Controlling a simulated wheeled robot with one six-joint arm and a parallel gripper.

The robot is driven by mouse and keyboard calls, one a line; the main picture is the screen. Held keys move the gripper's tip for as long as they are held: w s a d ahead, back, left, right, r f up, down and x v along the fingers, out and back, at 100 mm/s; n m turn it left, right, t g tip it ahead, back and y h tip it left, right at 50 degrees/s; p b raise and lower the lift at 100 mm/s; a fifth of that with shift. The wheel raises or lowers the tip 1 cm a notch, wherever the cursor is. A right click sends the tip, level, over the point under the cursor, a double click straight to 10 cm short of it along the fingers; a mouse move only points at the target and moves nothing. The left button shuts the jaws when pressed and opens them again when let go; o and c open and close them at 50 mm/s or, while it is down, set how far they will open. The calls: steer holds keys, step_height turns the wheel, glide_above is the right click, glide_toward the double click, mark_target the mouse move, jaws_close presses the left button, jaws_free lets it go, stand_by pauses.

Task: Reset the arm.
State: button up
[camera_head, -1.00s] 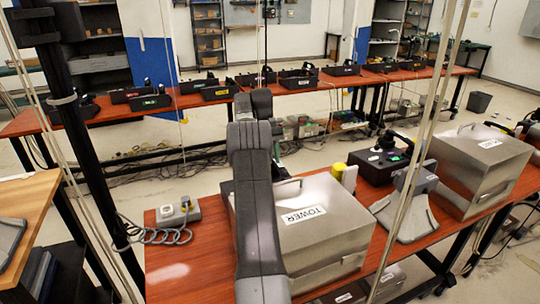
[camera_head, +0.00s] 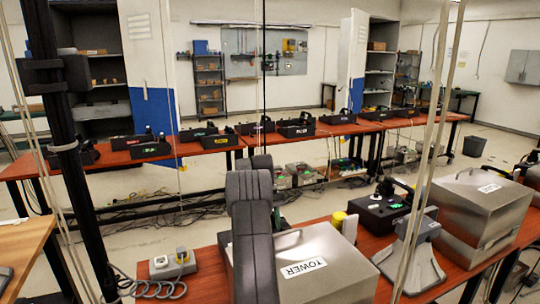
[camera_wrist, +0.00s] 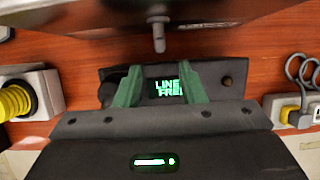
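My arm rises in the middle of the head view and hides part of the metal box labelled TOWER (camera_head: 320,272). In the wrist view my gripper (camera_wrist: 160,68) has two green fingers held apart, and I see nothing held between them. Beyond the fingers is a dark device with a lit screen (camera_wrist: 167,88) reading "LINE FRE", its last part cut off by a finger. The fingers overlap it in the picture; I cannot tell whether they touch it. In the head view my fingers cannot be made out clearly.
A grey socket box (camera_head: 173,264) with a coiled cable is left of the TOWER box. A black unit with green lights (camera_head: 380,211), a grey stand (camera_head: 415,262) and another metal box (camera_head: 478,215) are at right. Labelled black phones line the far table (camera_head: 225,146).

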steer(key=p+x, duration=0.1)
steer(key=x, duration=0.7)
steer(key=shift+r, duration=0.15)
steer(key=v, duration=1.4)
steer(key=x, duration=1.4)
steer(key=shift+s+f, duration=0.15)
steer(key=shift+f, duration=0.05)
steer(key=h+b, duration=0.1)
steer(key=t+h+b, duration=0.1)
steer(key=h+b, duration=0.1)
steer(key=shift+a+f+m, duration=0.2)
steer(key=shift+a+m, duration=0.2)
steer(key=shift+s+a+m+t+h+b, duration=0.1)
steer(key=shift+m+t+h+b, duration=0.3)
steer(key=shift+h+b, duration=0.85)
steer(key=shift+a+m+t+h+b, duration=0.2)
steer(key=shift+t+h+b, duration=0.3)
steer(key=shift+h+b, duration=0.75)
steer(key=shift+r, duration=0.1)
